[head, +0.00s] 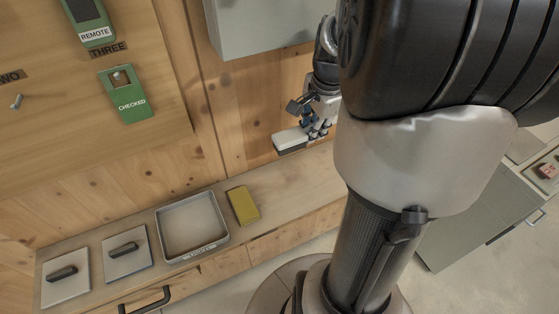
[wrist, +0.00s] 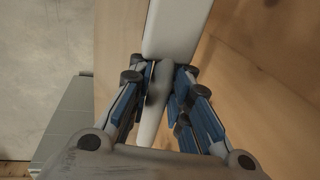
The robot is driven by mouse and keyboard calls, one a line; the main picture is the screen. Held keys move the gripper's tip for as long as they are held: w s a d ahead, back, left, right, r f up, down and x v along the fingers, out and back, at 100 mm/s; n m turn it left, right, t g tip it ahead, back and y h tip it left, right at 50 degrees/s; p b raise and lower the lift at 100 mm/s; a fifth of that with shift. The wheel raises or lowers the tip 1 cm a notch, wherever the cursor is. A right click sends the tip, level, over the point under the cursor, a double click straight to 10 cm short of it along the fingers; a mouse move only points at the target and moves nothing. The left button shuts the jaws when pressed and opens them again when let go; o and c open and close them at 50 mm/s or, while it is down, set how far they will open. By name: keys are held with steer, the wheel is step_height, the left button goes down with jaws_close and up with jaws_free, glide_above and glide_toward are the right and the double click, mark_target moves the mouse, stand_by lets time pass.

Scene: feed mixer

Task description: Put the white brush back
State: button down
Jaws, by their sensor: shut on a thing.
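The white brush (head: 291,140) has a pale block with a dark underside, close to the wooden wall at the back of the bench. My gripper (head: 317,131) is shut on its handle. In the wrist view my gripper (wrist: 160,76) has blue-padded fingers on both sides of the pale handle, and the brush's white body (wrist: 176,28) extends beyond them. The brush appears to be over the bench's back edge; whether it touches the bench is unclear. My arm hides the bench to its right.
On the wooden bench (head: 298,190) lie a yellow block (head: 242,205), a shallow metal tray (head: 163,232) with a label, and two plates with black handles (head: 125,250) (head: 64,274). A grey box (head: 262,28) hangs on the wall above. Bench right of the yellow block is clear.

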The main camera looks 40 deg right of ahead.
steer(key=b, duration=0.4)
glide_toward(306, 179)
steer(key=shift+w+f, duration=0.35)
steer(key=shift+w, duration=0.05)
steer(key=shift+w+f+b, duration=0.1)
steer(key=shift+f+b, duration=1)
steer(key=shift+f, duration=1.55)
steer(key=shift+r, duration=0.1)
steer(key=c, duration=2)
jaws_free()
steer(key=shift+f, duration=0.25)
steer(key=o, duration=0.5)
steer(key=shift+r, duration=0.1)
